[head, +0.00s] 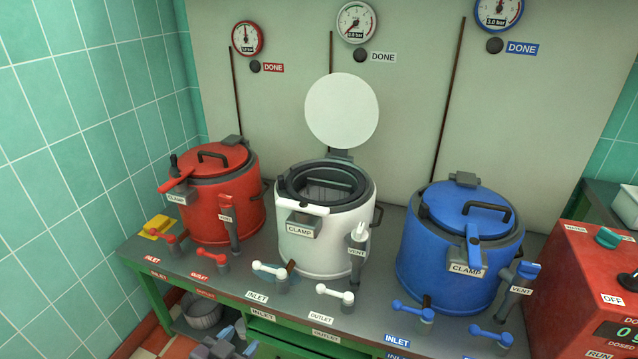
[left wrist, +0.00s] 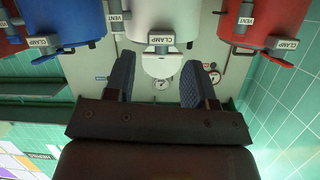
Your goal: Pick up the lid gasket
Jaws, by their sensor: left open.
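A dark ring, which looks like the lid gasket (head: 288,186), sits at the mouth of the white kettle (head: 300,240), around a dark opening. I cannot tell whether it lies loose or is seated. The kettle's round white lid (head: 342,110) stands open behind it. My left gripper (head: 224,345) is low at the bottom edge of the head view, in front of the bench and well below the kettle mouth. In the left wrist view, its two blue fingers (left wrist: 158,78) are apart with nothing between them, and the picture is upside down. My right gripper is not in view.
A red kettle (head: 222,216) and a blue kettle (head: 445,262), both with lids closed, flank the white one. Clamps, vents and inlet and outlet taps stick out along the bench (head: 235,284). A yellow item (head: 156,227) lies at the left. A red control box (head: 575,285) stands right.

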